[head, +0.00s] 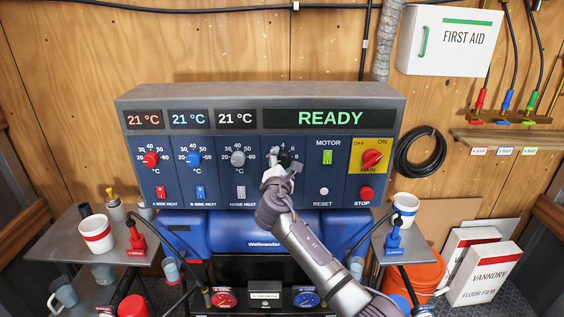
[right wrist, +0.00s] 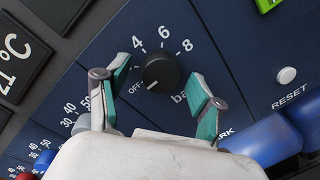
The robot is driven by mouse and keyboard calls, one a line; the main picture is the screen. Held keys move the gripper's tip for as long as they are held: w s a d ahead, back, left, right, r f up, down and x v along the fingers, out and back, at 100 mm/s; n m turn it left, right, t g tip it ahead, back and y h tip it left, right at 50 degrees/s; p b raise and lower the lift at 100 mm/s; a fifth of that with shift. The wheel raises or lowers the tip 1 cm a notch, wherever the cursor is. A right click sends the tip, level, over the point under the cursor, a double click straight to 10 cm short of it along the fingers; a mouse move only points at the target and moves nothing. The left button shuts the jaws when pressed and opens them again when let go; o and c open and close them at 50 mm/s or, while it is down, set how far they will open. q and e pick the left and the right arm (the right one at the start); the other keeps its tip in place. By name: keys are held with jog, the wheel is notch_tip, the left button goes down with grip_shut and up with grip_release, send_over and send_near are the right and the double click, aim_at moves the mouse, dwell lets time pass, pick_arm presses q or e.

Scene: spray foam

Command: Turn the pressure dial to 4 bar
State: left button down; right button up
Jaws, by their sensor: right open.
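The pressure dial (right wrist: 160,72) is a black round knob on the blue panel. Its scale shows OFF, 4, 6, 8 and "bar"; other marks may be hidden. A small white mark on the knob points down-left, near OFF. My right gripper (right wrist: 160,83) is open, with one teal-padded finger on either side of the dial. A gap shows between each finger and the knob. In the head view my right gripper (head: 279,167) is in front of the dial and hides much of it. My left gripper is out of view.
The control panel (head: 257,89) shows READY and 21 °C on its displays. Left of the dial is the hose heat knob (head: 238,158); right are the green motor switch (head: 327,157), the red main switch (head: 372,159) and the red stop button (head: 365,193). Side shelves hold cups.

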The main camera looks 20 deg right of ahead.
jog(key=c, duration=1.1)
jog(key=shift+c, duration=0.2)
jog(key=shift+f, duration=0.1)
jog(key=m+b, duration=0.2)
jog(key=m, duration=0.1)
jog(key=shift+m+b, duration=0.3)
jog(key=m+b, duration=0.2)
jog(key=m, duration=0.2)
jog(key=shift+g+y, duration=0.3)
jog(key=m+y+b, duration=0.1)
jog(key=m+b, duration=0.1)
jog(key=m, duration=0.3)
jog(key=shift+d+m+y+b, duration=0.1)
jog(key=shift+m+y+b, duration=0.35)
jog(key=shift+m, duration=1.55)
